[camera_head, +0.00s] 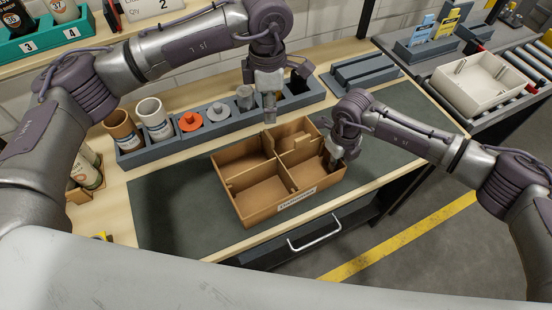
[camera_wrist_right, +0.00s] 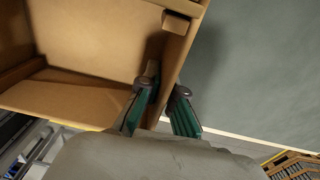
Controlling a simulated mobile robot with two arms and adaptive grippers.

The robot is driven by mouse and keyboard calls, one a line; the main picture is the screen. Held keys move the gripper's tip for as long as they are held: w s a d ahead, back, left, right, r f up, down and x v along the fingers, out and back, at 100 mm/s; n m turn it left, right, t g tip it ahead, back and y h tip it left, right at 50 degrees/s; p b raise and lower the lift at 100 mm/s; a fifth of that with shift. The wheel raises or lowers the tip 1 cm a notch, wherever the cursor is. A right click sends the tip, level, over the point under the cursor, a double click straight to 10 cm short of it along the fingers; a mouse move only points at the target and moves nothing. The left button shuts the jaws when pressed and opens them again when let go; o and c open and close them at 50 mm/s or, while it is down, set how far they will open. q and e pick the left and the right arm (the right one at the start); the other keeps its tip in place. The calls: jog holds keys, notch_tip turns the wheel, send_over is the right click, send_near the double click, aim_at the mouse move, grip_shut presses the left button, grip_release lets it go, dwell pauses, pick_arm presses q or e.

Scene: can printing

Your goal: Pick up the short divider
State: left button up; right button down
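A brown cardboard box (camera_head: 290,203) sits open on the dark mat, with upright dividers inside. A longer divider (camera_head: 270,145) runs front to back. Shorter cross pieces stand on its left (camera_head: 246,178) and right (camera_head: 300,147); I cannot tell which is the task's short divider. My left gripper (camera_head: 269,112) points down over the box's back edge; its finger gap is unclear. My right gripper (camera_head: 333,160) is at the box's right wall. In the right wrist view its fingers (camera_wrist_right: 166,88) straddle that wall (camera_wrist_right: 176,62) and appear closed on it.
A grey rack (camera_head: 215,133) behind the box holds cups, an orange part and grey parts. A slotted grey holder (camera_head: 365,72) stands at the back right. The mat (camera_head: 165,212) is clear left of the box.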

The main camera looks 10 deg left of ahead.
aim_at(270, 147)
pick_arm(q)
jog(key=n, duration=0.7)
jog(key=shift+s+f, duration=0.1)
jog(key=shift+f, duration=0.3)
jog(key=n, duration=0.4)
jog(key=shift+f, duration=0.2)
jog(key=n, duration=0.6)
jog(key=shift+f+n, duration=0.3)
jog(key=shift+n, duration=0.1)
jog(key=n, duration=0.3)
jog(key=shift+s+f+n, duration=0.1)
jog(key=shift+f+n, duration=0.1)
jog(key=shift+n, duration=0.2)
jog(key=shift+f, duration=0.15)
jog(key=shift+n, duration=0.3)
notch_tip(270, 147, down, 12)
jog(key=shift+r, duration=0.1)
grip_shut()
